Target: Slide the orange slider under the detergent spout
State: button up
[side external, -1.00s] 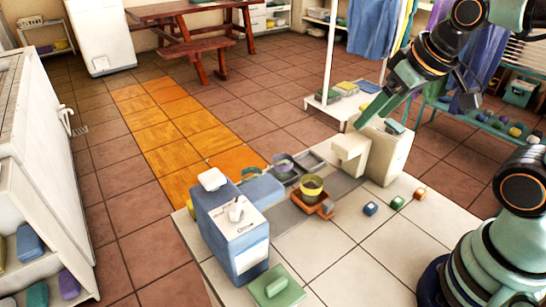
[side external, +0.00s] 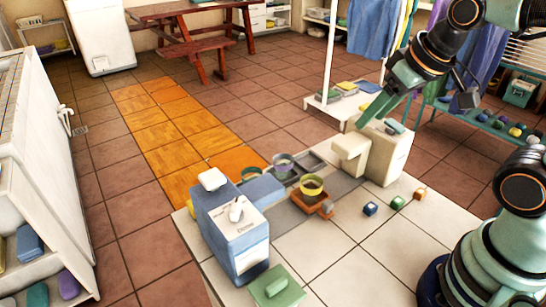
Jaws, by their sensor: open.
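The orange slider (side external: 317,208) sits on a grey track on the pale tiled counter, left of the cream dispenser. A yellow cup (side external: 311,187) stands upright in it. A blue and white box-shaped dispenser (side external: 236,232) with a white cap stands at the near left; its blue arm (side external: 262,189) reaches right toward the track. The cream dispenser (side external: 391,158) has a blocky spout (side external: 351,152) pointing left. I cannot read which one holds detergent. My green gripper (side external: 405,107) is open and empty, above the cream dispenser and apart from the slider.
Small blue (side external: 370,208), green (side external: 397,202) and orange (side external: 419,194) blocks lie to the right. A green lidded item (side external: 277,287) lies in front.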

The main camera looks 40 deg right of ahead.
aim_at(328, 203)
jog(key=w+a+f+g, duration=0.1)
jog(key=f, duration=0.6)
jog(key=w+a+f+g, duration=0.1)
jog(key=a+f+g, duration=0.1)
jog(key=f, duration=0.5)
jog(key=w+a+f+g, duration=0.1)
jog(key=a+f+g, duration=0.1)
jog(key=f, duration=0.5)
jog(key=shift+w+f, duration=0.3)
jog(key=shift+f, duration=0.05)
jog(key=shift+c, duration=0.3)
grip_shut()
dwell(0.6)
